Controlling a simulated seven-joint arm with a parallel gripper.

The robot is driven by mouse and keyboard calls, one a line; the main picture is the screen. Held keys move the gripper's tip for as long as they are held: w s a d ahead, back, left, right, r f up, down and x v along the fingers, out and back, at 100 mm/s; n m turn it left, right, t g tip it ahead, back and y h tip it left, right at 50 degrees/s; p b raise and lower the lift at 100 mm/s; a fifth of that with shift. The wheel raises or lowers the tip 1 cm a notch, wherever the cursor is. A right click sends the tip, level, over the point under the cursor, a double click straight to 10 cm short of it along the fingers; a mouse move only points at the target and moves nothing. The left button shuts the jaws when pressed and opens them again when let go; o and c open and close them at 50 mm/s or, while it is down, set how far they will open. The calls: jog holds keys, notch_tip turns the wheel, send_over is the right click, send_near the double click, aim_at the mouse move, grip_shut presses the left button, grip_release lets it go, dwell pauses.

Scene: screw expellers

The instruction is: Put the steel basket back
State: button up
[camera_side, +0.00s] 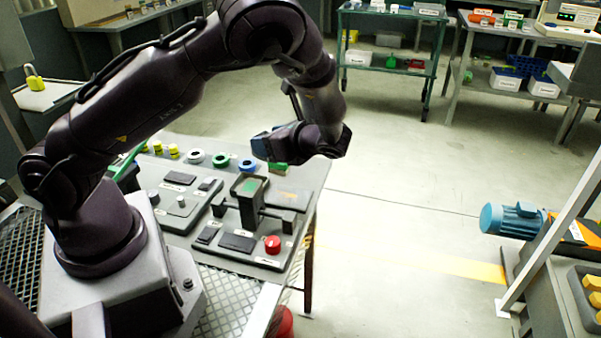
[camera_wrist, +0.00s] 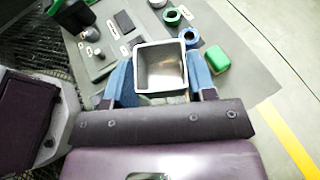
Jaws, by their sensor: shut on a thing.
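The steel basket (camera_wrist: 161,70) is a square, open-topped metal box that looks empty inside in the wrist view. My gripper (camera_wrist: 160,84) has its blue fingers shut on the basket from its left and right sides. In the side view my gripper (camera_side: 268,146) is above the back of the workbench, over the row of rings. The basket cannot be made out there. A dark square upright housing (camera_side: 250,204) with green inside its top stands on the front grey base plate, below and in front of my gripper, apart from it.
The bench holds a red button (camera_side: 272,244), a rear grey plate (camera_side: 176,217), a blue ring (camera_side: 247,164), a green ring (camera_side: 193,157) and a green block (camera_wrist: 216,59) close to the right finger. Open floor (camera_side: 400,190) lies right of the bench.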

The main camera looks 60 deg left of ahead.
jog(key=m+t, duration=0.2)
jog(key=s+d+m+t, duration=0.1)
jog(key=t, duration=0.1)
jog(key=shift+m+y, duration=0.3)
jog(key=shift+y, duration=0.1)
jog(key=shift+a+f, duration=0.2)
jog(key=shift+a, duration=0.05)
jog(key=shift+t, duration=0.3)
jog(key=w+a+f, duration=0.1)
jog(key=w+f, duration=0.2)
jog(key=w, duration=0.1)
jog(key=w+a+f, duration=0.2)
jog(key=w+f, duration=0.1)
jog(key=w, duration=0.1)
jog(key=w+a+f, duration=0.1)
jog(key=w+f, duration=0.2)
jog(key=w, duration=0.1)
jog(key=shift+w+a+f, duration=0.25)
jog(key=shift+w+a, duration=0.05)
jog(key=shift+w, duration=0.1)
jog(key=shift+w+a+f, duration=0.1)
jog(key=shift+w+f, duration=0.05)
jog(key=shift+f, duration=0.75)
jog(key=shift+w+f, duration=0.1)
jog(key=shift+f, duration=0.8)
jog(key=shift+f, duration=0.1)
